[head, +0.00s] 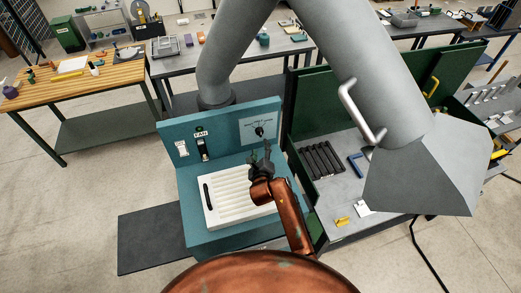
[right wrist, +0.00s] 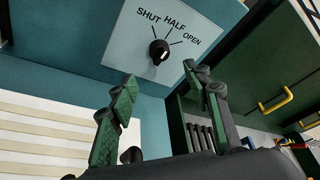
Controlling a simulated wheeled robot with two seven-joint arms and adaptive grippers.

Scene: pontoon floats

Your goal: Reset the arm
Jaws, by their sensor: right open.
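A large grey jointed extraction arm (head: 370,70) rises from behind the teal bench and bends over to the right. Its flared hood (head: 425,175) hangs over the green-walled workbench, with a pale bar handle (head: 358,112) on its side. A black knob (head: 259,132) sits on a pale panel on the teal back wall. In the right wrist view the knob (right wrist: 159,52) is below the labels SHUT, HALF and OPEN; I cannot tell its setting surely. My right gripper (head: 266,150) is open and empty, close in front of the knob panel. My left gripper is not in view.
The teal bench (head: 183,190) has a white slatted grille (head: 228,200) and a FAN switch (head: 201,144). The green-walled workbench (head: 340,230) holds a black ribbed block (head: 321,160) and small blue and yellow items. A wooden table (head: 120,78) stands at left. Floor is open at lower left.

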